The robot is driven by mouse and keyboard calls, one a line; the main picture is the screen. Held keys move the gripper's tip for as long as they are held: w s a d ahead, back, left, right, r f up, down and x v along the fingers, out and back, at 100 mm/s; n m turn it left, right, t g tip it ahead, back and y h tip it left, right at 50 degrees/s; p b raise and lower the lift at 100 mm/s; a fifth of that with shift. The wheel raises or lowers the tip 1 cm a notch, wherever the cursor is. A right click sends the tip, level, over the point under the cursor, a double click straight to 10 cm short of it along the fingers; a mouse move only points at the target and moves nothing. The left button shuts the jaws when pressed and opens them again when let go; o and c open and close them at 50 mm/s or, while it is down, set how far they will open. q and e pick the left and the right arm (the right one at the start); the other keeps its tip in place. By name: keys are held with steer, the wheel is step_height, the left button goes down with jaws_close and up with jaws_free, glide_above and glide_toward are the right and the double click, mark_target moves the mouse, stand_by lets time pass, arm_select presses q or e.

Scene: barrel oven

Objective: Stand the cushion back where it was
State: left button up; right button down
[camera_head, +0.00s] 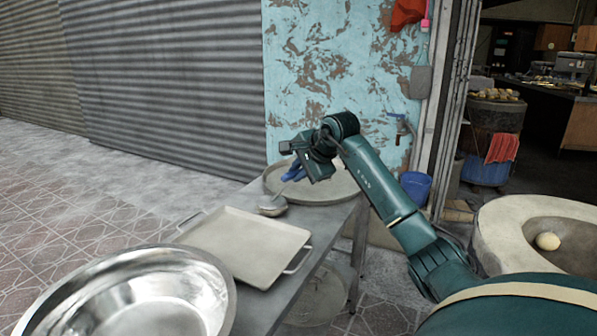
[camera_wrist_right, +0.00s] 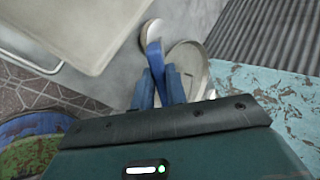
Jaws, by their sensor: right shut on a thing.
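The cushion (camera_head: 272,206) looks like a small, pale, rounded pad on a thin stem. It is between the square tray and the round tray, at the table (camera_head: 247,312); I cannot tell whether it touches the top. My right gripper (camera_head: 295,173) is above it, shut on its handle. In the right wrist view the cushion's pale head (camera_wrist_right: 151,29) and blue handle (camera_wrist_right: 154,55) extend beyond the gripper's fingers (camera_wrist_right: 158,88). The fingers hide part of the handle. My left gripper is not in view.
A square tray (camera_head: 243,246) lies on the table, with a large metal bowl (camera_head: 150,295) nearer me. A round tray (camera_head: 330,188) is at the far end by the blue wall. A round oven (camera_head: 500,238) with a pale ball (camera_head: 547,241) stands right.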

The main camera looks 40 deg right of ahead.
steer(key=c, duration=1)
jaws_free()
steer(key=shift+v, duration=1.4)
steer(key=v, duration=0.6)
steer(key=shift+p, duration=0.35)
